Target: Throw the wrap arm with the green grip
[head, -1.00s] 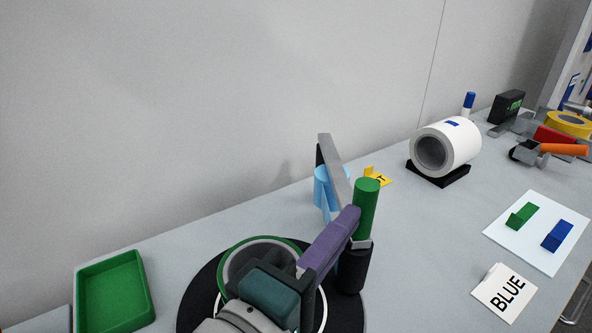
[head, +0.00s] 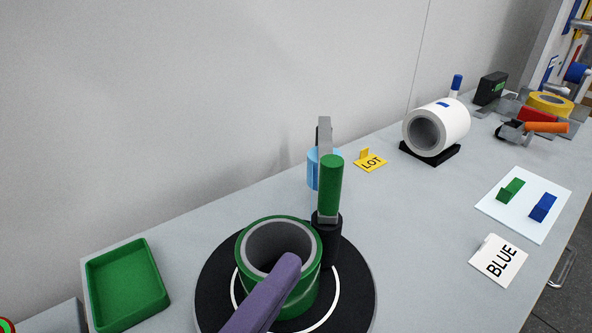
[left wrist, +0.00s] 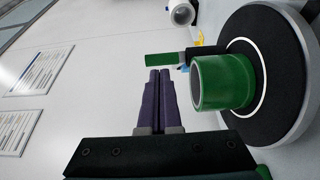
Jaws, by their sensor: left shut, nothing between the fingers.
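The wrap arm has a green grip (head: 330,185), a grey bar (head: 324,135) and a black post (head: 327,238). It stands at the back right of a large green roll (head: 292,225) on a round black plate (head: 215,290) with a white ring. My left gripper (head: 290,262) has purple fingers, shut and empty, and overlaps the roll's front in the head view. In the left wrist view, the closed fingertips (left wrist: 158,75) point toward the green grip (left wrist: 165,60), and a small gap shows between them. The green roll (left wrist: 222,82) is to their right. My right gripper is not in view.
A green tray (head: 157,290) is at the left. A light blue object (head: 313,172) is behind the wrap arm. A yellow LOT sign (head: 371,163), white roll (head: 455,120) and BLUE card (head: 498,262) are to the right. Bare table lies between.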

